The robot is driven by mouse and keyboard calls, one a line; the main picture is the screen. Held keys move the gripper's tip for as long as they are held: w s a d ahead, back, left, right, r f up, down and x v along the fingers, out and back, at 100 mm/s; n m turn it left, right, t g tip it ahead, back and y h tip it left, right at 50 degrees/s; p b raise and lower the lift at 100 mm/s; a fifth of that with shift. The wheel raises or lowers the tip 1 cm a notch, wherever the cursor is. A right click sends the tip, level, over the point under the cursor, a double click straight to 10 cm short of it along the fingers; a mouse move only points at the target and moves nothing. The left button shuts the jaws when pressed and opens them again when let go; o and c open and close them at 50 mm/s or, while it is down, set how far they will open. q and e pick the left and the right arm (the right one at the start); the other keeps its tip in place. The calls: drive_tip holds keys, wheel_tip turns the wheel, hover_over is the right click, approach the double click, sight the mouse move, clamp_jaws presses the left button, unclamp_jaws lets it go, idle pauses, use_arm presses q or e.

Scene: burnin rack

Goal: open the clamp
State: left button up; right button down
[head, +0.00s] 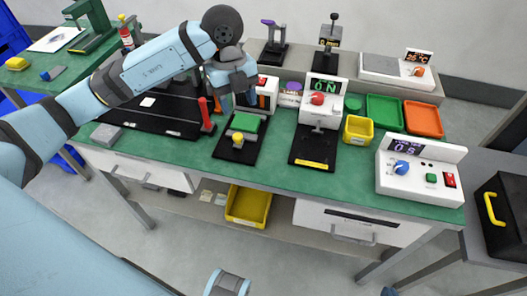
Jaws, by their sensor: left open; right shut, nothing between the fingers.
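A red upright lever (205,112), which looks like the clamp's handle, stands at the right end of a long black plate (150,120) on the green bench. Beside it is a dark fixture plate (228,152) with a green block (245,123) and a yellow knob (238,139). My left gripper (239,100) points down above the back of this fixture, right of the red lever and apart from it. It is open and nothing shows held in it. It partly hides what lies behind the fixture.
Yellow (358,130), green (384,112) and orange (423,119) bins sit further right. A white control box (415,178) is near the front right edge.

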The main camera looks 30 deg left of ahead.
sight(238, 136)
use_arm(q)
drive_tip(key=shift+n+y, duration=0.5)
drive_tip(key=shift+y, duration=0.3)
drive_tip(key=f, duration=0.4)
drive_tip(key=a+f+b, duration=0.1)
drive_tip(key=f, duration=0.3)
drive_tip(key=w+f, duration=0.1)
drive_tip(key=f, duration=0.4)
drive_tip(key=shift+a+b, duration=0.4)
clamp_jaws()
drive_tip(key=shift+s+d+p, duration=0.2)
drive_tip(key=shift+s+p, duration=0.05)
drive_tip(key=shift+s, duration=0.7)
drive_tip(key=shift+s+d+p, duration=0.2)
drive_tip(key=shift+s, duration=0.7)
drive_tip(key=shift+f, duration=0.1)
